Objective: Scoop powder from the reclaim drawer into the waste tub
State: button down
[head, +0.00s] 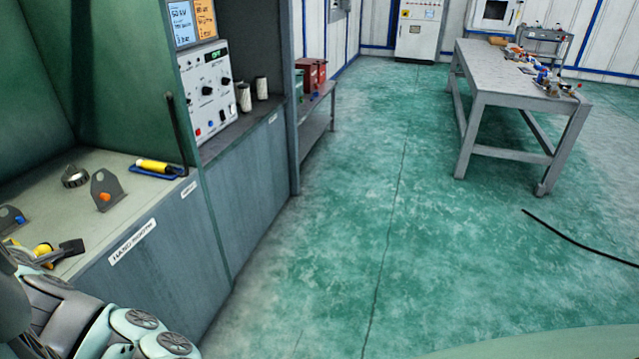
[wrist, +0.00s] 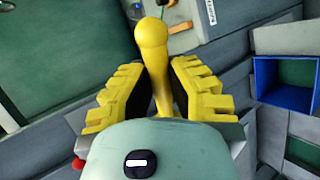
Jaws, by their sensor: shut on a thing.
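In the wrist view my gripper (wrist: 157,78), with ribbed yellow fingers, is shut around a smooth yellow handle (wrist: 152,38) with a rounded end. The handle points up the picture between the fingers. Its other end is hidden behind my wrist housing, so I cannot see a scoop bowl or any powder. An open blue-walled box (wrist: 286,82) shows to the right of the gripper, apart from it. I cannot tell whether it is the waste tub or the drawer.
A grey table (head: 515,80) is far right. A black cable (head: 575,238) crosses the otherwise open green floor.

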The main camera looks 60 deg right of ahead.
jog(key=w+d+f+m+g+h+b, duration=0.2)
jog(key=d+f+m+g, duration=0.1)
jog(key=f, duration=0.6)
jog(key=w+d+f+m+g+h+b, duration=0.1)
jog(key=d+f+m+g+b, duration=0.2)
jog(key=f, duration=0.5)
jog(key=s+a+f+g+y+b, duration=0.2)
jog(key=s+a+f+g+y, duration=0.1)
jog(key=a+f, duration=1.1)
jog(key=shift+s+a+f+g, duration=0.2)
jog(key=shift+f+g, duration=0.05)
jog(key=shift+g, duration=0.25)
jog(key=shift+s+a+f, duration=0.1)
jog(key=shift+s+a, duration=0.1)
jog(key=shift+s, duration=0.05)
jog(key=shift+s+a+f+g+y+b, duration=0.25)
jog(key=shift+s+a, duration=0.2)
jog(key=shift+a, duration=0.35)
jog(key=shift+s+a+f+g+y+b, duration=0.15)
jog(key=shift+s+a+f+b, duration=0.25)
jog(key=shift+a, duration=0.4)
jog(key=shift+r, duration=0.1)
jog(key=shift+s+a+n, duration=0.3)
jog(key=shift+s+a, duration=0.05)
